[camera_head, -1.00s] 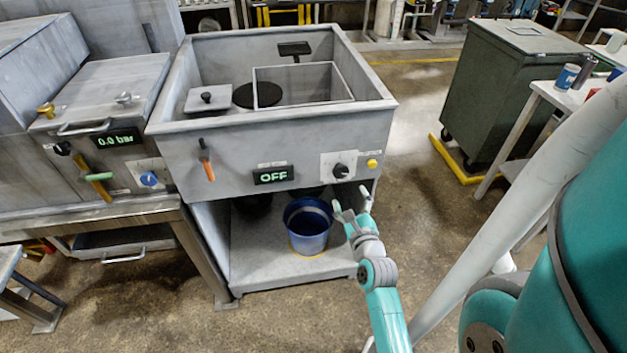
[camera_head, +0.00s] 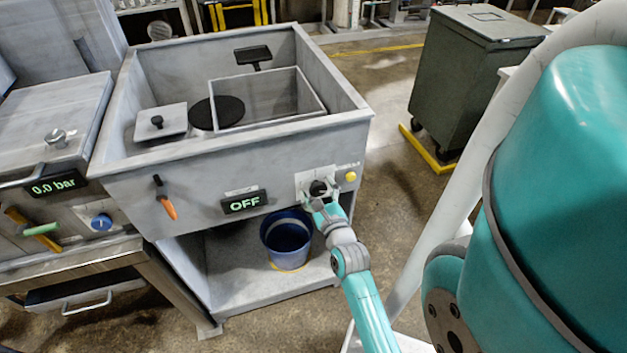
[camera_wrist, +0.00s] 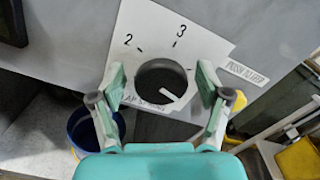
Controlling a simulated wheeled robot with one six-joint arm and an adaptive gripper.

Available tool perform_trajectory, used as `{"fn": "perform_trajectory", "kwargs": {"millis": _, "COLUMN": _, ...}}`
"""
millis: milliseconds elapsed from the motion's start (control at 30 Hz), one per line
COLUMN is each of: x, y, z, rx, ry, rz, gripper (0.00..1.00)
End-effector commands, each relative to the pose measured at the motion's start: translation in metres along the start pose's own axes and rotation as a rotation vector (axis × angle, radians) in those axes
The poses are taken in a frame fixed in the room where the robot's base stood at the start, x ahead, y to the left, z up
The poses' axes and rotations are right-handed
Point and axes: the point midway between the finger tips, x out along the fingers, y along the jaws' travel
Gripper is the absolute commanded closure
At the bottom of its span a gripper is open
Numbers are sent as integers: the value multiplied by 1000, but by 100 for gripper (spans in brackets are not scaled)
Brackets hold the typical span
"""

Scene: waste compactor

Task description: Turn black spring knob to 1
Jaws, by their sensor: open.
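The black spring knob (camera_head: 318,188) sits on a white plate on the front right of the grey compactor. In the wrist view the knob (camera_wrist: 158,82) is round and dark, with a white pointer line aimed to the lower right. The plate (camera_wrist: 205,45) shows the numbers 2 and 3 above the knob and partly hidden lettering below. No 1 is visible. My gripper (camera_wrist: 160,80) is open, with one finger on each side of the knob. The fingers look apart from it, though the depth gap is hard to tell. In the head view my gripper (camera_head: 319,200) partly covers the knob.
A display reading OFF (camera_head: 244,202) and an orange-handled lever (camera_head: 166,202) are left of the knob. A yellow button (camera_head: 350,177) is just to its right. A blue bucket (camera_head: 287,240) stands below. A dark green bin (camera_head: 462,80) stands at the right.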

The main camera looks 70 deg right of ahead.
Motion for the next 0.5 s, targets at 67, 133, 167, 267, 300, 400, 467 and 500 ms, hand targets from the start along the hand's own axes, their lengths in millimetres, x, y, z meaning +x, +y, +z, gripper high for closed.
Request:
{"fn": "perform_trajectory", "kwargs": {"millis": 67, "x": -1, "y": 0, "z": 0, "rx": 0, "ry": 0, "rz": 0, "gripper": 24}}
{"fn": "perform_trajectory", "kwargs": {"millis": 133, "x": -1, "y": 0, "z": 0, "rx": 0, "ry": 0, "rz": 0, "gripper": 24}}
{"fn": "perform_trajectory", "kwargs": {"millis": 167, "x": -1, "y": 0, "z": 0, "rx": 0, "ry": 0, "rz": 0, "gripper": 24}}
{"fn": "perform_trajectory", "kwargs": {"millis": 267, "x": -1, "y": 0, "z": 0, "rx": 0, "ry": 0, "rz": -1, "gripper": 24}}
{"fn": "perform_trajectory", "kwargs": {"millis": 300, "x": -1, "y": 0, "z": 0, "rx": 0, "ry": 0, "rz": -1, "gripper": 24}}
{"fn": "perform_trajectory", "kwargs": {"millis": 400, "x": -1, "y": 0, "z": 0, "rx": 0, "ry": 0, "rz": -1, "gripper": 39}}
{"fn": "perform_trajectory", "kwargs": {"millis": 467, "x": -1, "y": 0, "z": 0, "rx": 0, "ry": 0, "rz": -1, "gripper": 54}}
{"fn": "perform_trajectory", "kwargs": {"millis": 500, "x": -1, "y": 0, "z": 0, "rx": 0, "ry": 0, "rz": -1, "gripper": 64}}
